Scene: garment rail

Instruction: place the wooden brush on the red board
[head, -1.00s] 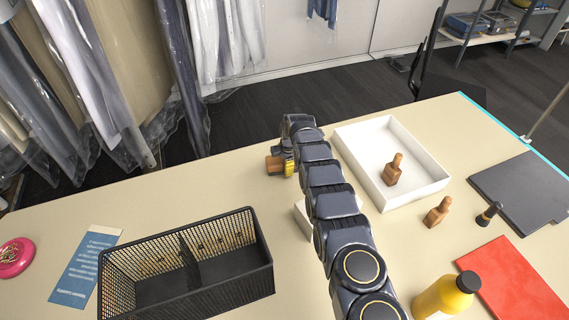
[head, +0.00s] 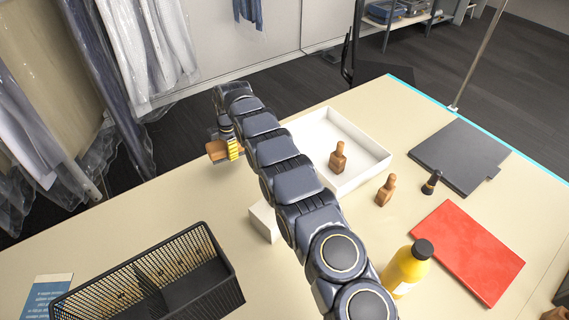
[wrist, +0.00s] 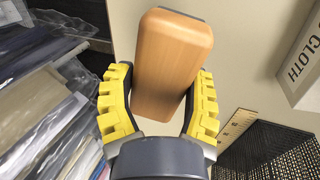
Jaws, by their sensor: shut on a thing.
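My gripper (head: 232,148) is shut on a wooden block, which I take to be the wooden brush (head: 214,151). It is held at the table's far left edge in the head view. In the wrist view the smooth, light brown brush (wrist: 172,60) stands tilted between the yellow fingers of my gripper (wrist: 160,85); its bristles are not visible. The red board (head: 467,250) lies flat and bare at the right of the table, well away from my gripper.
A white tray (head: 375,165) holds a brown wooden bottle-shaped piece (head: 338,158). Another such piece (head: 385,191), a small dark-topped item (head: 431,182) and a yellow bottle (head: 407,268) stand near the board. A dark grey slab (head: 460,157) lies behind it. A black mesh basket (head: 150,283) sits front left.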

